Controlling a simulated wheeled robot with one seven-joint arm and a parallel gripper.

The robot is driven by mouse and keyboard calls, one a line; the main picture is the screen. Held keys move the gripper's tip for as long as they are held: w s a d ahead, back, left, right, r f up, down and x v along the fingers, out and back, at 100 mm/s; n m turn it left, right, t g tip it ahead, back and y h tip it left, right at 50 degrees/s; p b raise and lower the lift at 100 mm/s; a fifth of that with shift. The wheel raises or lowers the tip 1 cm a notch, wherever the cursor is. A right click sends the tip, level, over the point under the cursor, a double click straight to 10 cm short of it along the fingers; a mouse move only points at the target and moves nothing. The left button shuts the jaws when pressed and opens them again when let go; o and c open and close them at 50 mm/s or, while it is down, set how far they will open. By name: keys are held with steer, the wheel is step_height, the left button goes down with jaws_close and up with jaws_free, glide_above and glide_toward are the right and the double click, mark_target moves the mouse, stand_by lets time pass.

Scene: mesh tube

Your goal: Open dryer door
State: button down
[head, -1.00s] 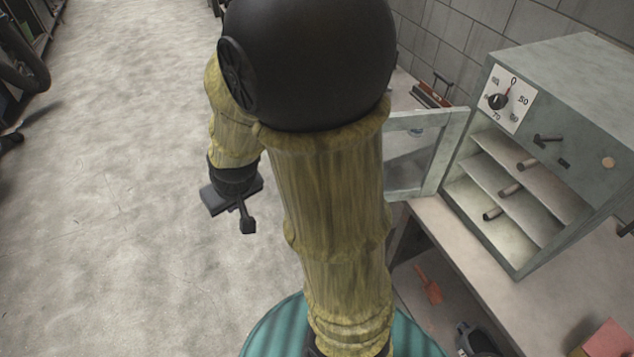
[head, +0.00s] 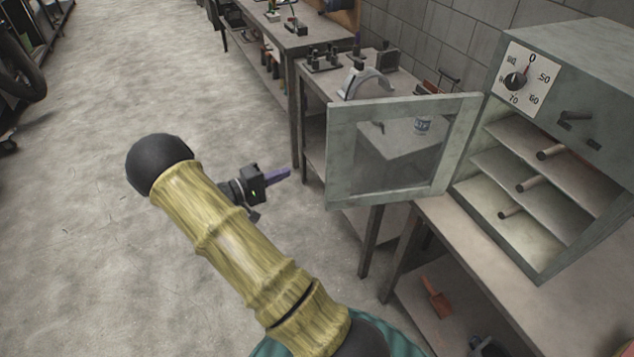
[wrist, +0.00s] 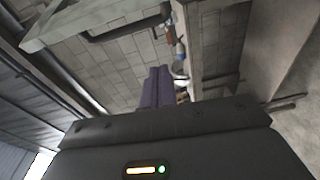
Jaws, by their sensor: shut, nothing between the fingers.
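The dryer (head: 570,110) is a grey-green cabinet on a bench at the right in the head view. Its glazed door (head: 340,152) stands swung wide open to the left, showing the shelves inside. My gripper (head: 284,174) is left of the door's free edge, apart from it, with purple fingers pointing right toward it. In the wrist view the fingers (wrist: 157,88) lie side by side, shut and empty. A pale frame bar (wrist: 95,18), which looks like part of the door, crosses the top left of the wrist view.
Behind the door is a workbench (head: 312,80) with tools. An orange scoop (head: 436,297) lies below the dryer.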

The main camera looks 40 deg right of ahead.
steer(key=shift+s+a+f+g, duration=0.1)
steer(key=shift+s+f+g, duration=0.1)
steer(key=shift+s+g, duration=0.4)
steer(key=shift+w, duration=0.1)
steer(key=s+d+p, duration=0.3)
steer(key=s+d, duration=0.2)
steer(key=d, duration=0.3)
steer(key=shift+a+p, duration=0.2)
steer(key=shift+p, duration=0.1)
